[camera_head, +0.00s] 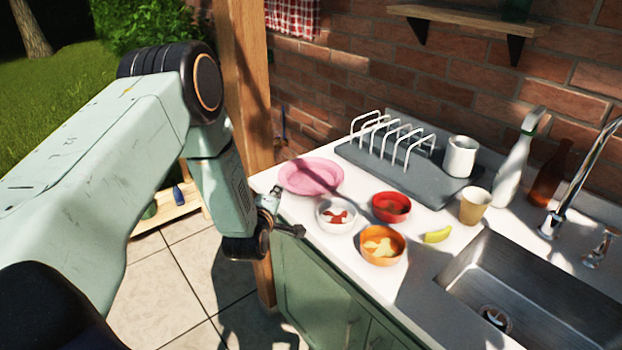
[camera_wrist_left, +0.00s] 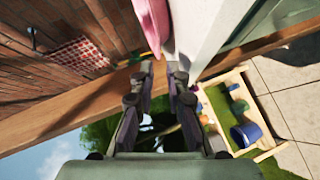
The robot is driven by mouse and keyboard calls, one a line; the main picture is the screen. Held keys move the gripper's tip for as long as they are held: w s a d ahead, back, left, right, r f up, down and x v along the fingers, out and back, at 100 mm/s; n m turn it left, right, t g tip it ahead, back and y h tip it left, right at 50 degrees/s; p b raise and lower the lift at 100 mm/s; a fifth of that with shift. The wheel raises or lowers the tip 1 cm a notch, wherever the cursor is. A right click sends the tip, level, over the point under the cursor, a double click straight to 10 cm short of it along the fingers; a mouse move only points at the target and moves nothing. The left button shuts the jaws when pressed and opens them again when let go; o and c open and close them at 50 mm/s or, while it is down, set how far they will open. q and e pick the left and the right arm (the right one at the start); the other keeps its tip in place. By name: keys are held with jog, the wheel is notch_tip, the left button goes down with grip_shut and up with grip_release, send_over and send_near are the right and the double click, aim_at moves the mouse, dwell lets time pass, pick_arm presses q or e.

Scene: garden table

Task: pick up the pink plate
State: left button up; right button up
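The pink plate (camera_head: 311,176) lies flat at the left end of the white counter, near the wooden post. In the left wrist view the plate (camera_wrist_left: 156,22) shows edge-on at the top, beyond the fingertips. My left gripper (camera_head: 286,211) is at the counter's left edge, below and left of the plate in the head view. Its two fingers are apart with nothing between them; they also show in the left wrist view (camera_wrist_left: 160,70). The gripper is not touching the plate. My right gripper is not in view.
A white bowl (camera_head: 324,223), a red bowl (camera_head: 391,214) and an orange bowl (camera_head: 366,258) stand right of the plate. A grey dish rack (camera_head: 350,153) stands behind them. The wooden post (camera_head: 246,80) rises close to the gripper. A sink (camera_head: 560,300) is at right.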

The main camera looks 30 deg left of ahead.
aim_at(284, 197)
pick_arm(q)
jog(key=shift+d+x, duration=0.2)
jog(key=shift+x, duration=2.6)
jog(key=shift+s+d+r, duration=0.1)
jog(key=shift+r, duration=0.05)
jog(key=shift+c, duration=0.5)
grip_shut()
